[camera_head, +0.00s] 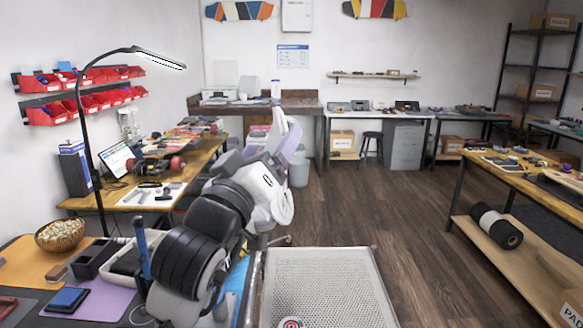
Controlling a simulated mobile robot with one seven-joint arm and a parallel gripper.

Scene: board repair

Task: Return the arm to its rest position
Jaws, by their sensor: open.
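My arm (207,222) rises from the lower middle of the head view, leaning up and to the right. Its thick dark ringed joints are nearest the camera, and a white joint (263,184) sits above them. Pale white and lilac arm parts stand upright at the top. I cannot make out gripper fingers; the end of the arm seems hidden behind its own links. No held object shows.
A workbench with a wicker bowl (60,235), small trays and a black lamp (88,140) is close on the left. A perforated pale platform (325,285) lies in front. A wooden table (530,178) stands right, with a black roll (497,227) on its lower shelf. The middle floor is clear.

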